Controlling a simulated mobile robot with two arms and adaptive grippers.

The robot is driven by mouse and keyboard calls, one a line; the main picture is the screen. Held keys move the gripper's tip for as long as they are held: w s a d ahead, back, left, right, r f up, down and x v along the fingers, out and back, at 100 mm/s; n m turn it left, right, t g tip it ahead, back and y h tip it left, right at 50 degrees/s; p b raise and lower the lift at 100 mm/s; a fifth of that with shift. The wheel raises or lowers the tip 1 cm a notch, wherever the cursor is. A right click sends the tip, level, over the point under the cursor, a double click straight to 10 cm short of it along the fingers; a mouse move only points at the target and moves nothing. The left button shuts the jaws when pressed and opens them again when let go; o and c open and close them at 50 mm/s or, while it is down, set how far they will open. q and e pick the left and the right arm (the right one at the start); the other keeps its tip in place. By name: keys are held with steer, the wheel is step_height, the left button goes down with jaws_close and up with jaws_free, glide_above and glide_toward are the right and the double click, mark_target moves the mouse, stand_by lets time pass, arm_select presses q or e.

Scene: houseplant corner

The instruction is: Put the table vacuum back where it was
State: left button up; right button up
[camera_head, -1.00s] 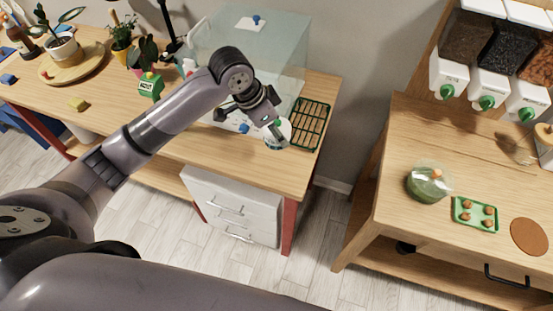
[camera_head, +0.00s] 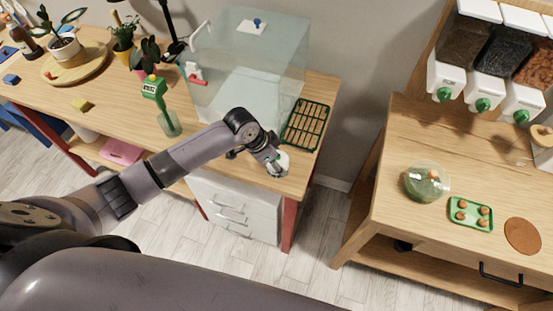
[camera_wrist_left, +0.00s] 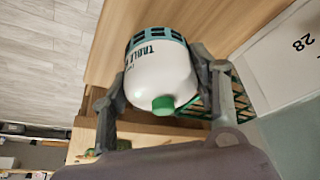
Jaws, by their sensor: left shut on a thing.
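The table vacuum (camera_head: 283,165) is a small white rounded body, seen at the front right corner of the wooden plant table (camera_head: 231,160). In the left wrist view the vacuum (camera_wrist_left: 160,78) shows a teal slotted band, dark lettering and a green button. My left gripper (camera_head: 271,160) is shut on it, with one finger on each side in the wrist view (camera_wrist_left: 158,88). I cannot tell whether its underside touches the tabletop. The arm hides part of it in the head view. My right gripper is not in view.
A green wire rack (camera_head: 305,125) lies just behind the vacuum, right of a clear glass tank (camera_head: 245,65). A second wooden table (camera_head: 400,140) stands right, across a floor gap.

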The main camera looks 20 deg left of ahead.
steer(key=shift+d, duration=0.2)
arm_select(q)
steer(key=o, duration=1.1)
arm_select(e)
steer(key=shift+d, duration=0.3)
arm_select(q)
steer(key=b+v, duration=0.1)
steer(key=v, duration=1.1)
steer(key=shift+b, duration=0.35)
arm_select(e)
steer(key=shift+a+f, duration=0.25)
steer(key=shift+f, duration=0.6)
